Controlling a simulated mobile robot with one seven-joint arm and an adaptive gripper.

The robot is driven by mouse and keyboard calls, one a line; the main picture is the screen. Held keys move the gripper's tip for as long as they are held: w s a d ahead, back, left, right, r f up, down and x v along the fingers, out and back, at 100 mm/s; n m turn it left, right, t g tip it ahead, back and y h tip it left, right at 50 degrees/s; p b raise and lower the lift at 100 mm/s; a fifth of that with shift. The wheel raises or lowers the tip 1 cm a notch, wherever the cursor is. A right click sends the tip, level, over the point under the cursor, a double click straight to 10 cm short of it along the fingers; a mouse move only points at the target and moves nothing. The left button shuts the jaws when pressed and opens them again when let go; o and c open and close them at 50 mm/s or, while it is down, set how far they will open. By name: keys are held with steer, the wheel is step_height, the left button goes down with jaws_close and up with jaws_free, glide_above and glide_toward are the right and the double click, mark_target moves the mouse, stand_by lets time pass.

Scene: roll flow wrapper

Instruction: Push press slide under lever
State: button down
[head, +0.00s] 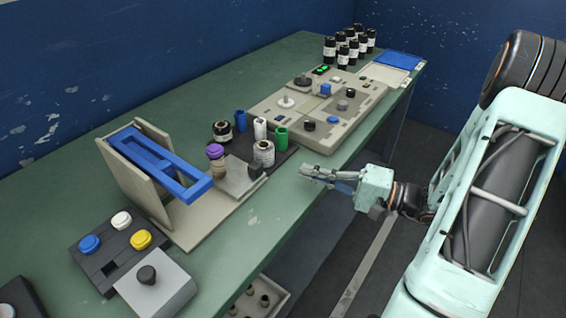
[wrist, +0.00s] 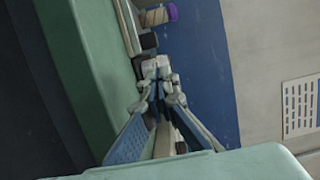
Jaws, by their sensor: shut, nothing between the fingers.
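The lever is a blue open frame (head: 160,165) held between beige uprights (head: 130,190), with its free end sticking out to the right over the press base. The press slide looks like a flat grey plate (head: 238,177) with a dark block (head: 255,169) at its right end. It sits at the right of the lever's end, and I cannot tell how far it reaches beneath. In the wrist view my closed fingertips (wrist: 158,68) point toward a dark block (wrist: 148,41).
Spools and cylinders, including a purple-topped one (head: 215,152) and a green one (head: 281,137), stand beside the slide. A button box (head: 115,255) is at front left. Beige control panels (head: 335,110) and several dark jars (head: 345,45) stand farther back. The back-left tabletop is clear.

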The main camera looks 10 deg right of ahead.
steer(key=x, duration=0.9)
steer(key=shift+a, duration=0.2)
steer(key=shift+b, duration=0.3)
